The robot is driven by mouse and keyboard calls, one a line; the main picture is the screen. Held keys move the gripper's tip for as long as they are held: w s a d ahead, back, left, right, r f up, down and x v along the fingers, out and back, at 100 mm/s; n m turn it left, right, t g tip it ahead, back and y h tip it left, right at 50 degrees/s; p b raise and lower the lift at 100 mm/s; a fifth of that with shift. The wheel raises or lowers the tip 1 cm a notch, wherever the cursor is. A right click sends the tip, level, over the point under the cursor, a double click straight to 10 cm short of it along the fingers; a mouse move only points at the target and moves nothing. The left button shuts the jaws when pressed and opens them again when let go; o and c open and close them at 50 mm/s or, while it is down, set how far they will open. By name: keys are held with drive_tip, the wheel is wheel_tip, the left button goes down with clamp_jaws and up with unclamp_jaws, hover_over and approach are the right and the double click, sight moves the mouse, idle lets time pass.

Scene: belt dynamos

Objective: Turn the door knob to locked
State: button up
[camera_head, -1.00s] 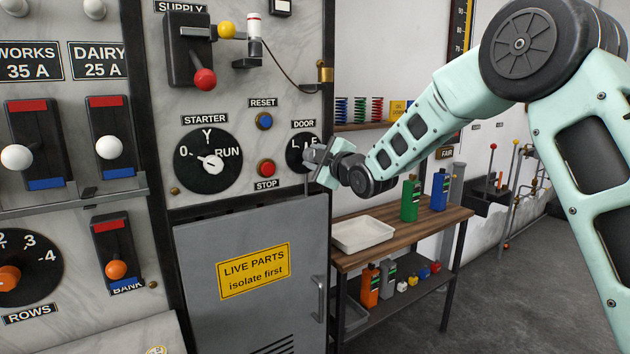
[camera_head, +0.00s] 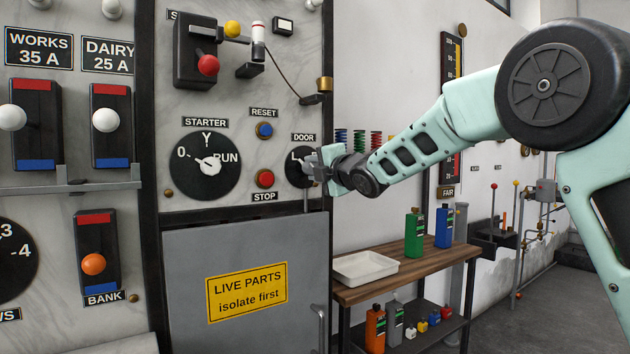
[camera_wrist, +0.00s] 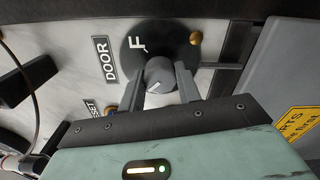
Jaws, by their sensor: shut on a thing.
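The door knob (camera_wrist: 159,74) is a grey round grip with a white mark, on a black dial (camera_head: 292,170) under the DOOR label (camera_head: 303,137). My gripper (camera_head: 312,165) is at the knob, its fingers shut on the knob's sides, as the wrist view (camera_wrist: 160,88) shows. The letter F shows on the dial in the wrist view, while the L shows in the head view, the rest being covered by my gripper. The knob's white mark is partly visible, but I cannot tell which letter it points to.
The grey LIVE PARTS door (camera_head: 245,240) is below the dial. The red STOP button (camera_head: 265,179), blue RESET button (camera_head: 264,130) and STARTER dial (camera_head: 190,180) are to the left. A wooden bench (camera_head: 400,272) with a white tray (camera_head: 365,267) and bottles stands at right.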

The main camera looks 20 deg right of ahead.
drive_tip(key=shift+n, duration=0.3)
drive_tip(key=o, duration=1)
drive_tip(key=shift+c, duration=0.2)
drive_tip(key=b+v, duration=0.3)
drive_tip(key=v, duration=1.4)
drive_tip(key=shift+s, duration=0.15)
drive_tip(key=shift+d, duration=0.1)
